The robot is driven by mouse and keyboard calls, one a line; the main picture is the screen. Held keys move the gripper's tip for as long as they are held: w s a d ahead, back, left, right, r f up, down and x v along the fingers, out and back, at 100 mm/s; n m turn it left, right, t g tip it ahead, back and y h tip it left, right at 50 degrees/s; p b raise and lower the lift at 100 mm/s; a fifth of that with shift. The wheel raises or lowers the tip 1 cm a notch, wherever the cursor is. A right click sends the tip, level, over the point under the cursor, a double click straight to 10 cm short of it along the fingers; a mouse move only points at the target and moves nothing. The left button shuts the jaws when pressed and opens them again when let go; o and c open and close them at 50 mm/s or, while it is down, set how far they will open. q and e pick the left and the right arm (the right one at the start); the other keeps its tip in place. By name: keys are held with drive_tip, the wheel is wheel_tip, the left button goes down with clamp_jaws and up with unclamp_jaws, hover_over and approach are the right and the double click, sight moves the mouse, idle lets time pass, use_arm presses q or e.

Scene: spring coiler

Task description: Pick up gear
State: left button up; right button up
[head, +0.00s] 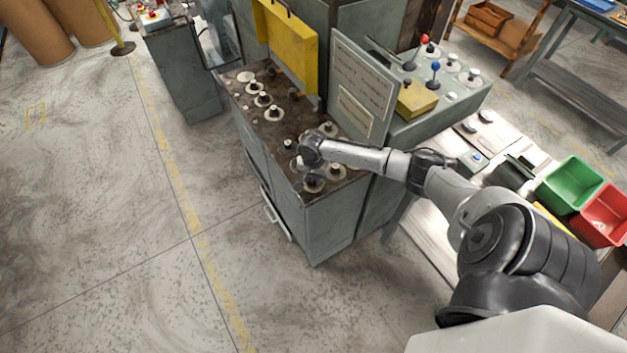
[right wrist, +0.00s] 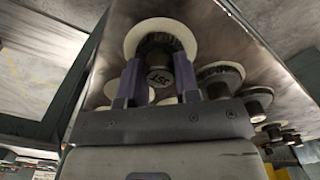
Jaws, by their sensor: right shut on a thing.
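My right gripper (head: 309,168) is over the near end of the cabinet top. In the right wrist view its two fingers (right wrist: 158,88) are shut on a dark toothed gear (right wrist: 160,45) with a marked grey hub. A pale round disc (right wrist: 133,38) shows right behind the held gear. I cannot tell whether the gear still touches the disc or the surface. Other gears on pale discs stand in rows on the cabinet top, such as one at the near corner (head: 314,184) and one farther back (head: 273,113). My left gripper is in neither view.
The brown cabinet top (head: 285,127) has a yellow panel (head: 287,45) and a sign board (head: 362,85) behind it. A grey control box (head: 455,108) with red and blue knobs stands to the right. Green (head: 570,186) and red (head: 604,215) bins sit on a side table. Floor at left is clear.

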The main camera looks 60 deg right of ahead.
clamp_jaws()
drive_tip(key=shift+r, duration=0.6)
wheel_tip(320, 180, up, 3)
drive_tip(key=shift+f+p, duration=0.1)
drive_tip(key=shift+p, duration=0.3)
drive_tip(key=s+r+p, duration=0.1)
drive_tip(key=s+r, duration=0.2)
drive_tip(key=s, duration=0.2)
drive_tip(key=s+d+r+p, duration=0.1)
drive_tip(key=s+r, duration=0.3)
drive_tip(key=s, duration=0.2)
drive_tip(key=shift+s+d, duration=0.15)
drive_tip(key=shift+s, duration=0.15)
